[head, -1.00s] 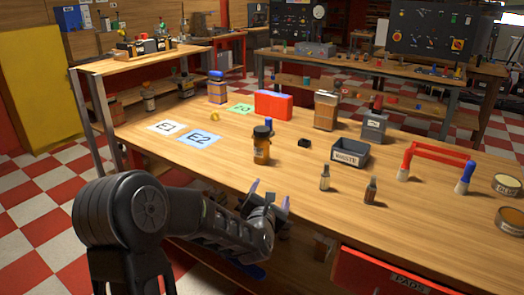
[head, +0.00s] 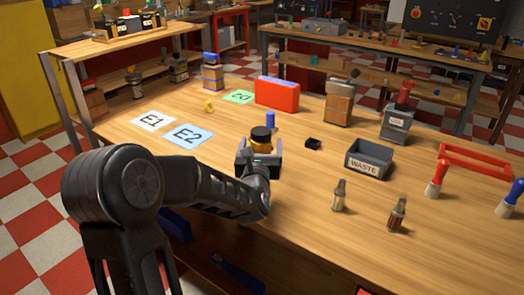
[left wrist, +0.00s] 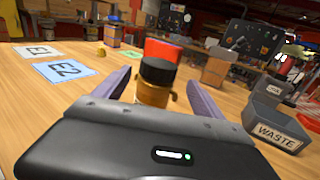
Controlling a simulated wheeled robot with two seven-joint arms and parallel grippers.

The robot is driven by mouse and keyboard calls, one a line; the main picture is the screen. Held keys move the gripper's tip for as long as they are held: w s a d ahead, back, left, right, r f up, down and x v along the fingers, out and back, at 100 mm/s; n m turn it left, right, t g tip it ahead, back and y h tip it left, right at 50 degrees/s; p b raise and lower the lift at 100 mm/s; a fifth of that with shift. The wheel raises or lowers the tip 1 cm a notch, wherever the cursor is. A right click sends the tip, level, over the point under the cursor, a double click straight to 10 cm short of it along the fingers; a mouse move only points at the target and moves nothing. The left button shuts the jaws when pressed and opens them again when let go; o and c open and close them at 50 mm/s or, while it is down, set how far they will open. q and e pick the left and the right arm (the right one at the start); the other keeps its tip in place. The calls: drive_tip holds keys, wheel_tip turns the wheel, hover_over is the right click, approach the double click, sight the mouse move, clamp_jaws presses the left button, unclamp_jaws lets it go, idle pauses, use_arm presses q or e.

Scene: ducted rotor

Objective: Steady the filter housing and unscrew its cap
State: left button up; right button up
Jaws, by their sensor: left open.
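The filter housing is an amber cylinder (head: 261,148) with a black cap (head: 261,134), standing upright on the wooden bench. In the left wrist view its amber body (left wrist: 152,94) and black cap (left wrist: 158,72) stand ahead, between the two fingers. My left gripper (head: 260,158) is open, with one finger on either side of the housing; its open fingers also show in the left wrist view (left wrist: 158,84). I cannot tell whether either finger touches the housing. The lower part of the housing is hidden by my gripper. My right gripper is in neither view.
A blue cylinder (head: 270,119) stands close behind the housing, with a small black block (head: 313,143) to the right. A grey WASTE bin (head: 370,160) and two small bottles (head: 339,195) stand further right. E1 (head: 152,121) and E2 (head: 187,136) sheets lie left.

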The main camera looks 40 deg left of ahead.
sight(262, 131)
use_arm(q)
drive_tip(key=shift+s+r, duration=0.1)
drive_tip(key=shift+x, duration=1.3)
drive_tip(key=p+x, duration=0.1)
drive_tip(key=x, duration=0.4)
drive_tip(key=shift+a, duration=0.25)
drive_tip(key=shift+c, duration=0.2)
clamp_jaws()
idle(0.4)
